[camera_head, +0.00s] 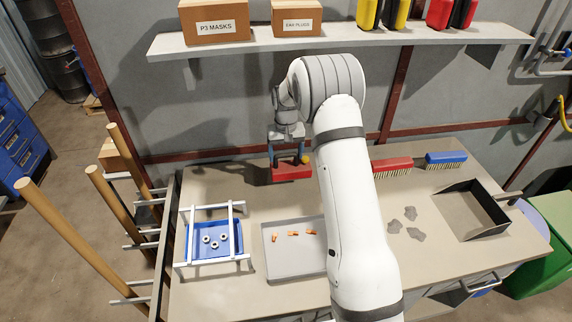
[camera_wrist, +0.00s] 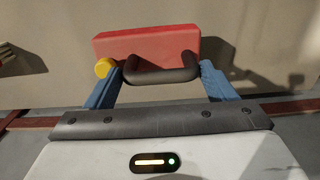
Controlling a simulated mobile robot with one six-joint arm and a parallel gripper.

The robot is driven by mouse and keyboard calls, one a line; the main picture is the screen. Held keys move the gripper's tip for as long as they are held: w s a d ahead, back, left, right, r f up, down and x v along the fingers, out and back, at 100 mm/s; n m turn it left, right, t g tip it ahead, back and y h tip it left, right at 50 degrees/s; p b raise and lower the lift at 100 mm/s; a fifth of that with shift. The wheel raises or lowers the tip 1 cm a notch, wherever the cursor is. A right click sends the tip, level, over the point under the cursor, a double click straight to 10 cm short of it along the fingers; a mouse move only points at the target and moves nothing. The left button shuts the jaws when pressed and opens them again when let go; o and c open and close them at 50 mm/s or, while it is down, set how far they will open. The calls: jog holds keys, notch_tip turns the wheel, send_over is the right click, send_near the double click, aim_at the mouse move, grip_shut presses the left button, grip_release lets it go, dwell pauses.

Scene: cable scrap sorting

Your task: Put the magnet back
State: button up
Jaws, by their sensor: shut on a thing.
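The magnet is a red block (camera_head: 291,173) with a black handle and a yellow knob, near the back of the bench left of my arm. In the wrist view the red block (camera_wrist: 150,46) lies beyond the black handle (camera_wrist: 163,75), with the yellow knob (camera_wrist: 102,68) at its left. My gripper (camera_head: 288,158) has blue fingers, which also show in the wrist view (camera_wrist: 163,70). They are shut on the handle, one at each end. I cannot tell whether the block touches the bench. My arm hides part of the bench.
A grey tray (camera_head: 290,275) with orange pieces stands in front of the magnet. A blue tray (camera_head: 228,252) with metal rings sits in a white frame at left. Red (camera_head: 391,166) and blue (camera_head: 445,160) brushes, grey scraps (camera_head: 394,227) and a dustpan (camera_head: 463,214) are at right. A shelf (camera_head: 340,41) hangs above.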

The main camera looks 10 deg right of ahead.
aim_at(286, 166)
jog(key=shift+f+p, duration=0.45)
jog(key=shift+f, duration=2.1)
jog(key=o, duration=2)
jog(key=shift+s, duration=0.1)
jog(key=shift+o, duration=0.2)
notch_tip(286, 166, up, 12)
jog(key=b, duration=0.3)
jog(key=shift+r, duration=0.1)
